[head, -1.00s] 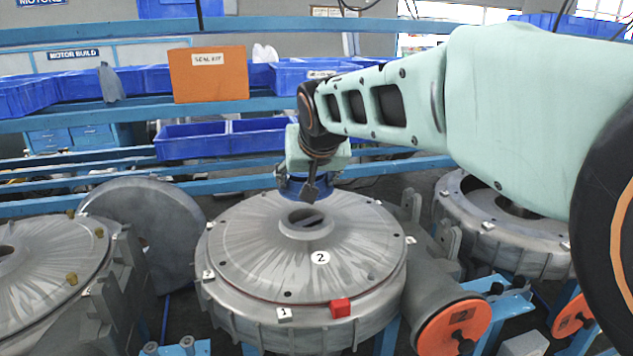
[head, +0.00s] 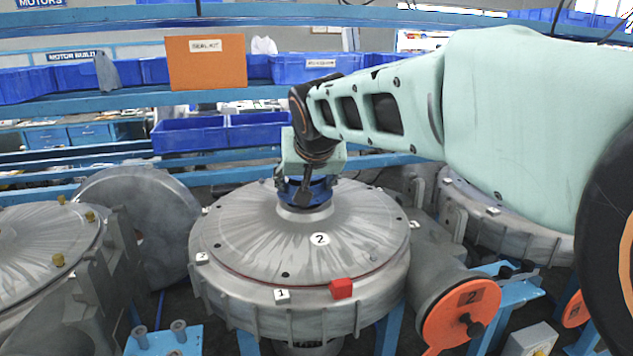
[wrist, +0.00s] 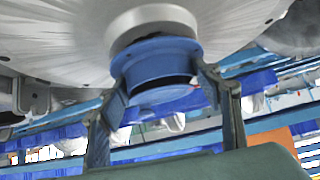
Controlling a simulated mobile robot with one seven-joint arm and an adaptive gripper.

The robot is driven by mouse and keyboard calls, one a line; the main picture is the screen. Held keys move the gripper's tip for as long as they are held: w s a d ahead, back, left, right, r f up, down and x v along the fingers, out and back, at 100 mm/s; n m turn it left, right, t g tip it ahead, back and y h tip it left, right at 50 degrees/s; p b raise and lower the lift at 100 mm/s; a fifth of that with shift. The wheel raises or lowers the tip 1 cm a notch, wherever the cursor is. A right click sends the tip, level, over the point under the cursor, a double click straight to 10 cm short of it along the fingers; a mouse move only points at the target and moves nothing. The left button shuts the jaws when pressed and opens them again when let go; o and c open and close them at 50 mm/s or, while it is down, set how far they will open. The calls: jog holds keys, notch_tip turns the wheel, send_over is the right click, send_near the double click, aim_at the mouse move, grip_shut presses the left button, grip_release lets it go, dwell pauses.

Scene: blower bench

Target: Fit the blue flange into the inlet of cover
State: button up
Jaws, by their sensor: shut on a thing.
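The blue flange (head: 318,188) is held in my gripper (head: 306,186) right at the inlet collar (head: 305,211) of the grey cover (head: 345,245) marked 2. In the wrist view the flange (wrist: 155,62) sits between the two fingers of my gripper (wrist: 166,80), lined up closely with the pale inlet collar (wrist: 152,20). Its far edge meets or nearly meets the collar there; I cannot tell how far it is seated. The gripper and flange hide most of the inlet opening in the head view.
A red block (head: 341,288) sits on the cover's front rim. An orange disc marked 2 (head: 460,315) closes the side outlet at right. Other grey housings stand left (head: 45,250) and right (head: 500,215). Blue bins (head: 190,135) and an orange seal kit box (head: 207,65) are behind.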

jog(key=shift+f+b, duration=0.85)
jog(key=shift+b, duration=0.2)
dwell(1.1)
jog(key=o, duration=1.9)
notch_tip(320, 180, up, 10)
jog(key=shift+d, duration=0.1)
